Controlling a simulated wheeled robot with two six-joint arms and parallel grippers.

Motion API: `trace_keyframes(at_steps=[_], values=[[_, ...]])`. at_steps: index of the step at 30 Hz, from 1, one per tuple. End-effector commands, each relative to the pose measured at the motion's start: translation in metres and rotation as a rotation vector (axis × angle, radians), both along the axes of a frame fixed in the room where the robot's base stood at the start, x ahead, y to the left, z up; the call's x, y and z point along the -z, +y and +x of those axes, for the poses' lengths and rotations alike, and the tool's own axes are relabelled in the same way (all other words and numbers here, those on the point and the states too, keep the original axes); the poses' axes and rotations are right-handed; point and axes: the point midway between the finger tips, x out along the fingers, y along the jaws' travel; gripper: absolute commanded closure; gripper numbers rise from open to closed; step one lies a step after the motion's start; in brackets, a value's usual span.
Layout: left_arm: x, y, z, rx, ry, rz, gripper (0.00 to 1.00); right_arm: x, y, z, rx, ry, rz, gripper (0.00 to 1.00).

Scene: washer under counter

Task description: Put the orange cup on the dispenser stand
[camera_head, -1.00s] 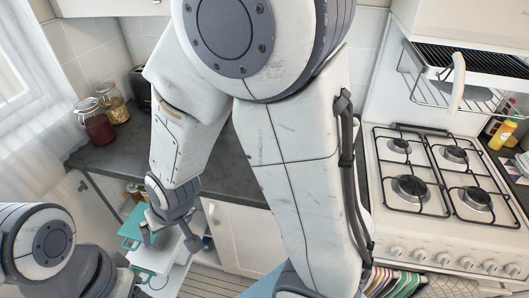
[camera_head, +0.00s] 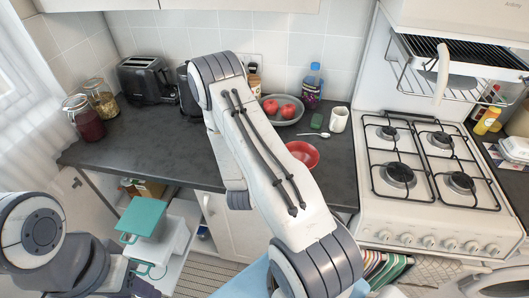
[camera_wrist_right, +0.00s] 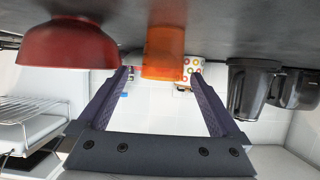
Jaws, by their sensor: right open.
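The orange cup (camera_wrist_right: 163,50) stands on the dark counter, which appears upside down in the right wrist view. My right gripper (camera_wrist_right: 161,74) is open, with its fingers pointing toward the cup, one to each side of it in the picture. I cannot tell whether the tips reach around it. In the head view my right arm hides the cup and the gripper. My left gripper is not in view; only parts of the left arm show at the lower left. I cannot make out a dispenser stand.
A red bowl (camera_head: 302,153) is close beside the cup; it also shows in the wrist view (camera_wrist_right: 66,46). A white mug (camera_head: 339,120), a plate of red fruit (camera_head: 283,109) and a toaster (camera_head: 146,80) are on the counter. The stove (camera_head: 430,215) is right.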

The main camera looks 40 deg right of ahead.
Motion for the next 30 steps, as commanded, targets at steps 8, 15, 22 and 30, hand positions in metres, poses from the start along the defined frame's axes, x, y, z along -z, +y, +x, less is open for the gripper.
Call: trace_keyframes(at_steps=[8, 15, 22, 30], values=[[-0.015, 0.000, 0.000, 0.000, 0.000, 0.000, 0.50, 0.004, -0.017, 0.015, 0.000, 0.001, 0.002, 0.00], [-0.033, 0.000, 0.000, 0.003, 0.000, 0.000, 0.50, 0.015, -0.040, 0.037, 0.000, 0.001, 0.000, 0.00], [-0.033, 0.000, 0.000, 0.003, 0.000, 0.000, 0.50, 0.020, -0.045, 0.042, -0.004, 0.002, 0.001, 0.00], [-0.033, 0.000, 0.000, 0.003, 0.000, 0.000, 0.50, 0.020, -0.045, 0.042, -0.004, 0.002, 0.001, 0.57]])
